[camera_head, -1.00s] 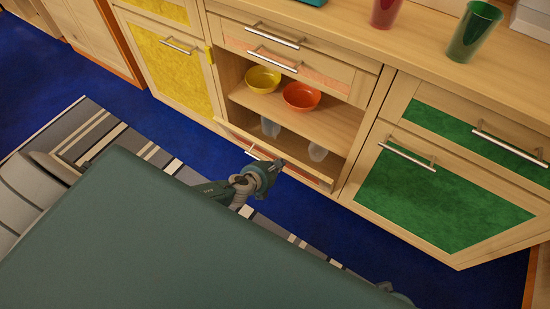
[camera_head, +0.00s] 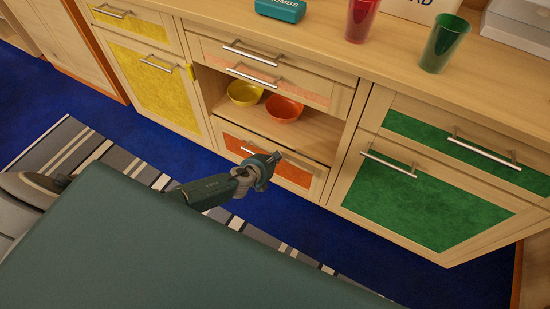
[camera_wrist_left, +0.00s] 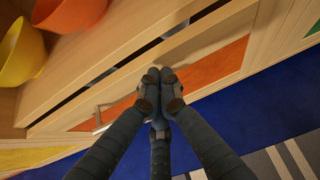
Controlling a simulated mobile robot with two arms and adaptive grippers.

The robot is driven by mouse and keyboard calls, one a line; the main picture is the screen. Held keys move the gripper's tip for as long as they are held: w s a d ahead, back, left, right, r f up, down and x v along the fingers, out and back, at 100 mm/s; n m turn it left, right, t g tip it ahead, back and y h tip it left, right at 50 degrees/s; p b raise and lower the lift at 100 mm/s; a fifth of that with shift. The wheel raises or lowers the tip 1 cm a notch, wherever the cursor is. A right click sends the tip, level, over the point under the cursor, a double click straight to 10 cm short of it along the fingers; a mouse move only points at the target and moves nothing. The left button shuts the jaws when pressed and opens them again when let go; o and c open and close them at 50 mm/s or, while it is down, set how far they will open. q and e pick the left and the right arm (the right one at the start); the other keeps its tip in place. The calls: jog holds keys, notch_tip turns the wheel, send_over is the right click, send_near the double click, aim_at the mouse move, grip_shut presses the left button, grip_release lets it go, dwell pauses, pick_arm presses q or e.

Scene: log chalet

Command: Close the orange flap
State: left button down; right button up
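The orange flap (camera_head: 285,172) is the lower front of the middle cabinet, a wooden frame with an orange panel and a metal handle (camera_head: 253,151). It stands nearly upright; a dark gap shows along its top edge in the left wrist view, where its orange panel (camera_wrist_left: 215,62) also shows. My left gripper (camera_head: 277,157) is in front of the flap near its upper edge. In the left wrist view its fingertips (camera_wrist_left: 160,76) meet with nothing between them, over the flap's front; contact is hard to tell. My right gripper is out of view.
A yellow bowl (camera_head: 245,92) and an orange bowl (camera_head: 284,108) sit on the open shelf above the flap. Green-fronted units (camera_head: 420,205) stand right, a yellow door (camera_head: 150,85) left. Cups stand on the counter.

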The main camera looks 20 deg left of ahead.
pick_arm(q)
jog(key=shift+s+a+r, duration=0.15)
jog(key=shift+s+r, duration=0.2)
jog(key=shift+r, duration=0.05)
jog(key=v, duration=1.1)
